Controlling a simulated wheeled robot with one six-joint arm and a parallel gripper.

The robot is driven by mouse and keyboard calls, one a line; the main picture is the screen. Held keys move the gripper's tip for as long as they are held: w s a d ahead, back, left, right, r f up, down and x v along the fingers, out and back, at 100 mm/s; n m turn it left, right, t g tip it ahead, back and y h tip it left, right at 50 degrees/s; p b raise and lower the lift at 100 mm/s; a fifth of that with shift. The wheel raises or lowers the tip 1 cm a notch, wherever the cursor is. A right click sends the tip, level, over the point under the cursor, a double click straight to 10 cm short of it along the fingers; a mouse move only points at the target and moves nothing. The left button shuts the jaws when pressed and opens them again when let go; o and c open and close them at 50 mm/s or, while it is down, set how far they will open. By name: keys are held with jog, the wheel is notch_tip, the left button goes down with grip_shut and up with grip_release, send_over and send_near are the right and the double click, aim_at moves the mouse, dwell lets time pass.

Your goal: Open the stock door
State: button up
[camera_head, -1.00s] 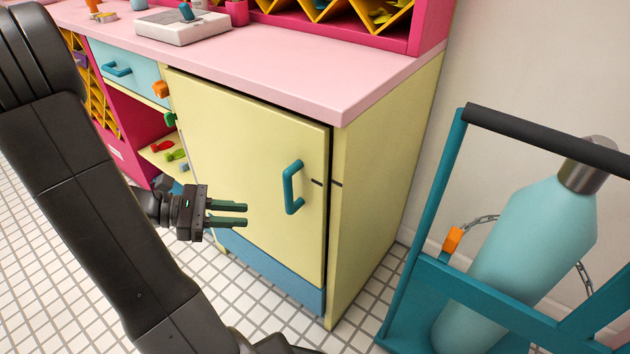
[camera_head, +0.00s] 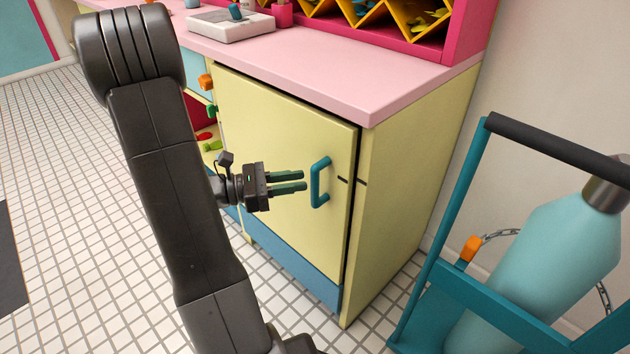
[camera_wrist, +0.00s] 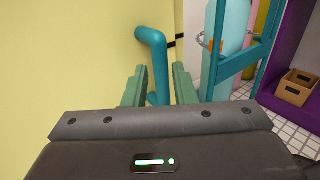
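The stock door (camera_head: 275,140) is a pale yellow cabinet door under the pink counter, and it looks closed. Its teal bar handle (camera_head: 320,182) stands upright near the door's right edge. My gripper (camera_head: 305,181) is in front of the door, just left of the handle, with its two green fingers parted and empty. In the wrist view the handle (camera_wrist: 157,65) shows ahead, its lower part between the open fingertips (camera_wrist: 157,82). I cannot tell whether either finger touches it.
A teal cart (camera_head: 455,200) with a light teal gas cylinder (camera_head: 545,265) stands right of the cabinet. The pink counter (camera_head: 330,80) overhangs the door. White tiled floor (camera_head: 70,200) is clear to the left.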

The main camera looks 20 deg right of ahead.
aim_at(315, 203)
jog(key=shift+s+d+b, duration=0.2)
jog(key=shift+s+d, duration=0.05)
jog(key=shift+d, duration=1)
jog(key=shift+s+d+b, duration=0.2)
jog(key=shift+s+d, duration=0.05)
jog(key=shift+d, duration=0.95)
jog(key=shift+c, duration=0.4)
grip_shut()
